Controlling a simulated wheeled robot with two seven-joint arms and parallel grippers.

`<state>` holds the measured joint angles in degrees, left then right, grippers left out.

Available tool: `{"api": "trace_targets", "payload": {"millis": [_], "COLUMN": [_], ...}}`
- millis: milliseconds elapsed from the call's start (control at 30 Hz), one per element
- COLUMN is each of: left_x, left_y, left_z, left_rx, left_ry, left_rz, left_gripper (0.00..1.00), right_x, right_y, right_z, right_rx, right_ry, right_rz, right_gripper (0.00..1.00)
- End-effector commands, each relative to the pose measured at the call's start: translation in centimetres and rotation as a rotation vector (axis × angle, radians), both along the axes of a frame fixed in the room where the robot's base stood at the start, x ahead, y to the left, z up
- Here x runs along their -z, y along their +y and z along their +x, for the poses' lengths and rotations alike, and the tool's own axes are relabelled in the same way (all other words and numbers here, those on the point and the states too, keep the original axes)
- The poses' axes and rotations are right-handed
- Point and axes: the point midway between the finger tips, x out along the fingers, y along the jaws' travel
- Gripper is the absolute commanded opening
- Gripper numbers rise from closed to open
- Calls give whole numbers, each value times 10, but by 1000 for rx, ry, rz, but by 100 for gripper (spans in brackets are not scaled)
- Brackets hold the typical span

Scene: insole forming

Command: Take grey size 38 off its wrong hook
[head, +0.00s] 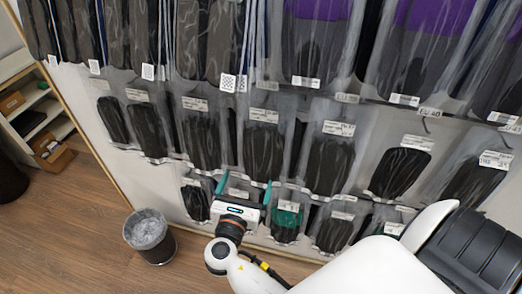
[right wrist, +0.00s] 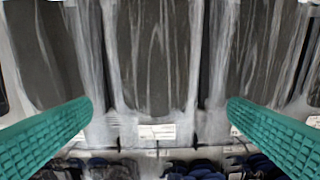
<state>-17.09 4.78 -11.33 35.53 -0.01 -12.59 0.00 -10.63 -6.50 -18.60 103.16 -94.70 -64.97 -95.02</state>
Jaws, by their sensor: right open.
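Clear bags with dark grey or black insoles hang in rows on the wall rack. The label print is too small to read, so I cannot tell which bag is grey size 38. My right gripper (head: 243,188) is open, with its teal fingers spread at the lowest row of bags. In the right wrist view, its fingers (right wrist: 160,103) stand to either side of a bag with a dark insole (right wrist: 150,60) and a white label (right wrist: 157,131). No bag is gripped. My left gripper is not in view.
A bag with a green insole (head: 287,219) hangs just right of the right gripper. Bags with purple (head: 425,14) hang at the top right. A lined waste bin (head: 150,236) stands on the wooden floor. A shelf unit (head: 35,110) is at the far left.

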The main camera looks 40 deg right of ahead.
Motion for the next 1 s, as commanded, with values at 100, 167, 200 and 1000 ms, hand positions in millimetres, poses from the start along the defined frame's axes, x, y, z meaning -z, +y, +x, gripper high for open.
{"api": "trace_targets", "payload": {"millis": [100, 167, 200, 1000], "left_x": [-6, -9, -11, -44], "left_y": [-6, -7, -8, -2], "left_z": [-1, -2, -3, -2], "left_rx": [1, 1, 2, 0], "left_ry": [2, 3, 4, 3], "left_rz": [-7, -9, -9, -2], "left_gripper": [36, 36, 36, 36], "right_x": [-20, -22, -23, -22], "right_y": [-9, -16, -22, -93], "right_z": [2, 8, 13, 75], "right_rx": [25, 28, 28, 23], "right_ry": [-8, -7, -8, -6], "right_rz": [-47, -55, -55, -48], "right_gripper": [98, 98, 98, 98]}}
